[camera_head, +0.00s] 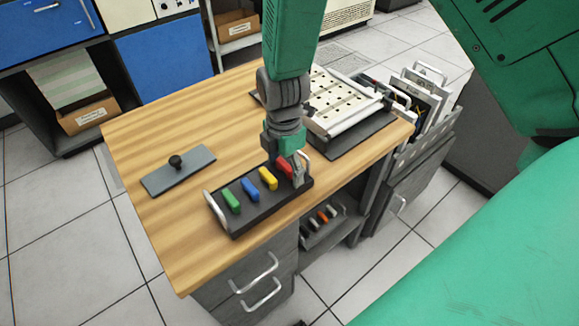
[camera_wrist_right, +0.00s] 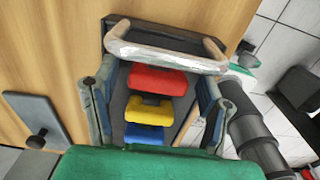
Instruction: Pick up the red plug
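The red plug (camera_head: 284,168) sits at the right end of a dark tray (camera_head: 245,222) with silver handles, in a row with the yellow plug (camera_head: 268,179), blue plug (camera_head: 250,189) and green plug (camera_head: 231,201). My right gripper (camera_head: 295,172) is low over the red end of the tray and partly hides it. In the wrist view its two fingers are spread wide, with the red plug (camera_wrist_right: 157,80) seen between them and a gap on each side. The yellow (camera_wrist_right: 149,110) and blue (camera_wrist_right: 144,133) plugs show below it. My left gripper is not seen.
A tray handle (camera_wrist_right: 165,48) lies just beyond the red plug. A grey plate with a black knob (camera_head: 177,170) lies left on the wooden desk (camera_head: 150,130). A white perforated panel device (camera_head: 345,105) stands behind right. The desk's left side is mostly clear.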

